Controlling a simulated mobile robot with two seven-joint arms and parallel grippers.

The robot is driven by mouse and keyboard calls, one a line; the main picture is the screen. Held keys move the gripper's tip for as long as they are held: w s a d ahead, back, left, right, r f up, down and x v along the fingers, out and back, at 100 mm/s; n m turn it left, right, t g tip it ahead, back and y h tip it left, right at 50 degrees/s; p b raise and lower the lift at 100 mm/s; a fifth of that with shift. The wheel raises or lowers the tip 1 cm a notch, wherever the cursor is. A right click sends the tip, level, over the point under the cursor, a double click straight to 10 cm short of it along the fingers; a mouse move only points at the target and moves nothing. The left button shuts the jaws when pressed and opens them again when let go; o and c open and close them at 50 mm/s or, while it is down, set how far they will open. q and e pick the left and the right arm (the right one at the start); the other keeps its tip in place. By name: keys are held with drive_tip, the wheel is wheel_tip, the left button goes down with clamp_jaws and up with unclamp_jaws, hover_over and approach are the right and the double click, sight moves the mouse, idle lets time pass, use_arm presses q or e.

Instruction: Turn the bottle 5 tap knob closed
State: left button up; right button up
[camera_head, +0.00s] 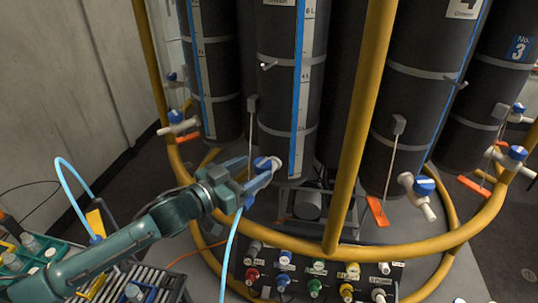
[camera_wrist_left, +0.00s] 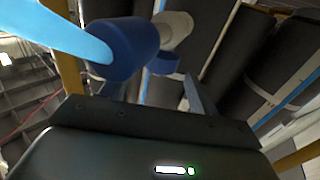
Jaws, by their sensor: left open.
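The middle dark bottle (camera_head: 280,85) stands behind my left gripper; its number is not readable. Its tap has a blue knob (camera_head: 262,163) and a pale body, partly hidden by the gripper. My left gripper (camera_head: 255,171) is open, with its fingers at the tap; I cannot tell whether they touch the knob. In the left wrist view, a large blue fitting (camera_wrist_left: 125,48) with a light blue hose (camera_wrist_left: 65,32) lies in front of the pale tap body (camera_wrist_left: 176,28). A smaller blue part (camera_wrist_left: 165,63) shows below that body. One finger (camera_wrist_left: 198,93) stands right of these parts. My right gripper is out of view.
A yellow ring rail (camera_head: 300,248) and upright post (camera_head: 360,120) stand near the tap. A panel of coloured connectors (camera_head: 315,275) lies below. Bottle 4's tap (camera_head: 423,187) is to the right. A crate of small bottles (camera_head: 35,250) is at lower left.

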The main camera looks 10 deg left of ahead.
sight(269, 159)
use_arm(q)
drive_tip(key=x, duration=0.6)
drive_tip(key=shift+p, duration=0.4)
drive_tip(key=shift+c, duration=0.2)
drive_tip(key=c, duration=0.9)
